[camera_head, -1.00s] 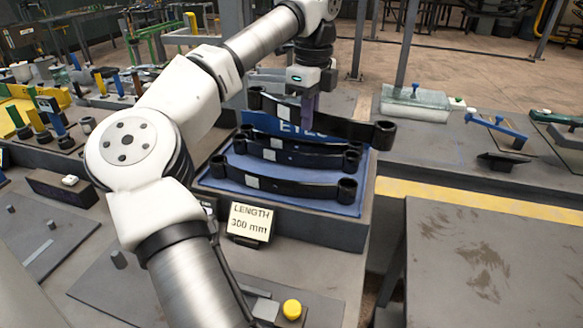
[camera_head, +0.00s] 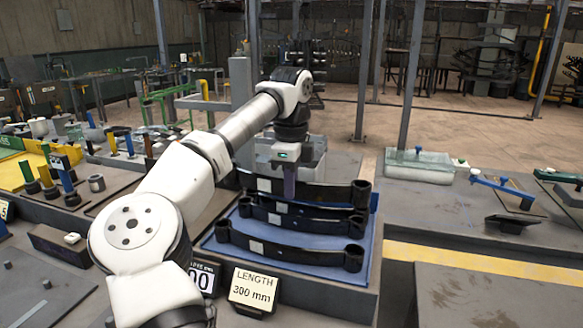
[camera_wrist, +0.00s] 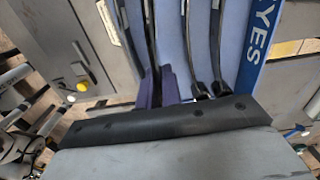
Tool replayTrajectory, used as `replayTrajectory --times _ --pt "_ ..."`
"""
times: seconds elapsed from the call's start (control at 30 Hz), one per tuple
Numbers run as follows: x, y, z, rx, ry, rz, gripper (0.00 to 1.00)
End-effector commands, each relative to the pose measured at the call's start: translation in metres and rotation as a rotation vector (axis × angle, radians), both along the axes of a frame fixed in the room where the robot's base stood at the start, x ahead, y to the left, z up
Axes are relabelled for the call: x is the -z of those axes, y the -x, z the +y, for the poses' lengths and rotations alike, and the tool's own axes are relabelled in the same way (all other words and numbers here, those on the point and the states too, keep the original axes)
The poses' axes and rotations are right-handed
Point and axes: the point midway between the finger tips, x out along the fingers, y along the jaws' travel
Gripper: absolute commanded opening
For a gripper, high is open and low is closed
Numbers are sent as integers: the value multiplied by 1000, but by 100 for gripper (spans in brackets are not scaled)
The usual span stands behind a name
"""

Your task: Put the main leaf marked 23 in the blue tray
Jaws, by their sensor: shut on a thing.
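My gripper (camera_head: 290,192) is shut on a long black leaf with rolled eyes (camera_head: 327,191), the rear one of the group. It holds the leaf near its middle, over the back of a blue tray (camera_head: 312,268). Two more black eyed leaves, a middle one (camera_head: 318,222) and a front one (camera_head: 305,255), lie across the tray. Each leaf has a pale label, too small to read. In the wrist view, the purple fingers (camera_wrist: 157,88) close around a thin black edge.
A sign reading LENGTH 300 mm (camera_head: 252,290) stands before the tray, beside another sign partly behind my arm. A glassy box (camera_head: 420,165) and blue-handled tool (camera_head: 505,190) lie on the right bench.

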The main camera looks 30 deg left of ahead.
Motion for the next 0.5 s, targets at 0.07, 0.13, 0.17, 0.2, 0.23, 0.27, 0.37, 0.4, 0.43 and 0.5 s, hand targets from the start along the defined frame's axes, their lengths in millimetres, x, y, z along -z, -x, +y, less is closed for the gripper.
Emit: replayTrajectory --times 0.07,0.13,0.17,0.2,0.23,0.27,0.37,0.4,0.43,0.5 --pt "16 1 -1 3 3 -2 0" --pt "31 1 0 2 2 -1 0" --pt "37 1 -1 2 2 -2 0" --pt "45 1 0 2 3 -1 0" --pt "50 1 0 2 2 -2 0" --pt "55 0 -1 3 0 -2 0" --pt "68 0 -1 2 1 -2 0" --pt "71 0 -1 1 0 -3 0" --pt "73 0 0 0 0 -4 0" --pt "77 0 0 0 -1 -4 0"
